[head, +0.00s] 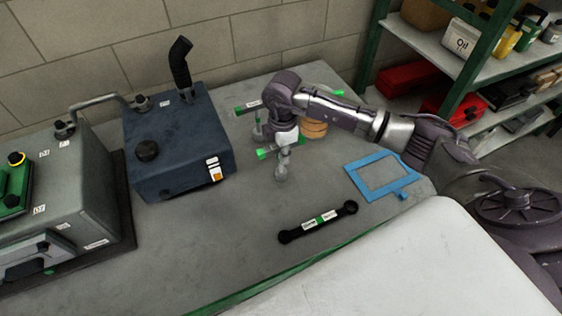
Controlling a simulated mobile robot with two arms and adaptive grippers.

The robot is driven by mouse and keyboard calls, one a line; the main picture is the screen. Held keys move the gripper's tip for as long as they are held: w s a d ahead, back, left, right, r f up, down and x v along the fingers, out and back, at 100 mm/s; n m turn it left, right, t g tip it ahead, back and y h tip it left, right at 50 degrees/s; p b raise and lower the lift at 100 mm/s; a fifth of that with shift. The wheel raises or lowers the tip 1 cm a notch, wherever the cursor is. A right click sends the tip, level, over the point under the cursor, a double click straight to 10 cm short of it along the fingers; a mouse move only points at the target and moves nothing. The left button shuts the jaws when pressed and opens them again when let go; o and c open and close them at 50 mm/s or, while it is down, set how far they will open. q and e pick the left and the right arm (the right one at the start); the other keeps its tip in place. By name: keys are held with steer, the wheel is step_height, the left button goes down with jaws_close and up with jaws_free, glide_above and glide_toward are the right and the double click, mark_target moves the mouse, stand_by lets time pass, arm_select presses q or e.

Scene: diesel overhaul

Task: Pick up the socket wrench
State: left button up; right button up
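My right gripper (282,168) points down over the middle of the bench, its arm coming in from the right. A green-ended bar-like tool (264,153) shows at its fingers; I cannot tell whether they hold it. Another green-ended piece with a white label (246,107) lies just behind, partly hidden by my wrist. A black wrench with round ends and a white-and-green label (318,222) lies flat on the bench, in front of the gripper and apart from it. I cannot tell which of these is the socket wrench. My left gripper is out of view.
A dark blue tank (180,150) with a black pipe and a grey engine unit (75,190) stand at the left. An orange round part (314,129) is behind my arm. A blue frame (408,188) lies at the right. Shelves (440,45) stand back right. The front bench is mostly clear.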

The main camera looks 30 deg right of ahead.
jaws_close()
steer(key=shift+r, duration=0.2)
